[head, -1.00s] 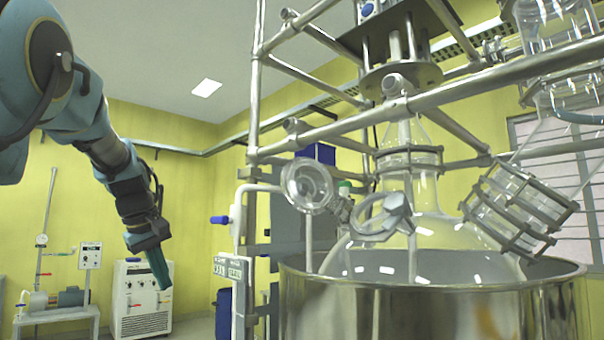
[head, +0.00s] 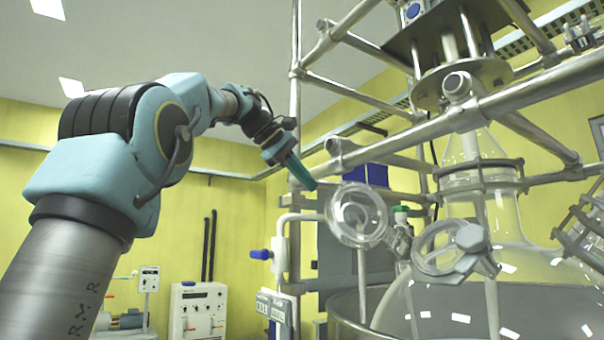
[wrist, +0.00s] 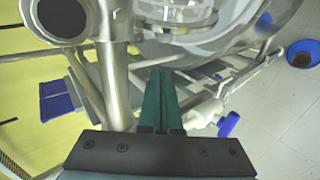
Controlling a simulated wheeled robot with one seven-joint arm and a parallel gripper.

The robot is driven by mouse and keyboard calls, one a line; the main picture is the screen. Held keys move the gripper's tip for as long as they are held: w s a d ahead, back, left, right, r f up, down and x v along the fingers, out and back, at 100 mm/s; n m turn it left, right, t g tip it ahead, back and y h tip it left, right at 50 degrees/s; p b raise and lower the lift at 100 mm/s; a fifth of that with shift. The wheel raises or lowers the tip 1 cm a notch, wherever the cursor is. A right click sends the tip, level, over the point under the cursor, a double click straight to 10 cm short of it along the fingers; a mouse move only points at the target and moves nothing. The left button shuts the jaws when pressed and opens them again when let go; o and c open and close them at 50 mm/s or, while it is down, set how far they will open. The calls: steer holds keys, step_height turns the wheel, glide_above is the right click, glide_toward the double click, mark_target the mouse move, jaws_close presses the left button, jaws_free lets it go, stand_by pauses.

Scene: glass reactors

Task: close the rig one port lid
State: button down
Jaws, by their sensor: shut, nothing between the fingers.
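The port lid (head: 357,214) is a round, clear glass disc with a thick rim, swung out to the left of the port. It joins the port through a small hinge (head: 400,240). The port (head: 452,248) is a glass ring with a grey clamp on the shoulder of the big glass vessel (head: 510,265). My gripper (head: 308,183) has green fingers, shut and empty, just up and left of the lid, apparently apart from it. In the wrist view, the fingers (wrist: 160,75) point towards clear round glass at the top, which seems to be the lid (wrist: 178,12).
A metal upright (head: 296,120) and crossbars (head: 410,105) of the frame stand close to my gripper. A blue-handled valve (head: 262,254) sits below it. A steel bath (head: 345,315) surrounds the vessel. The space left of the frame is open.

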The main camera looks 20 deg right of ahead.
steer(key=shift+s+d+f+p, duration=0.25)
steer(key=shift+s+d+f, duration=0.4)
steer(key=shift+s+d, duration=0.2)
steer(key=shift+s+d+f+p, duration=0.2)
steer(key=shift+s+d+f, duration=0.45)
steer(key=shift+d, duration=0.3)
steer(key=shift+s, duration=0.1)
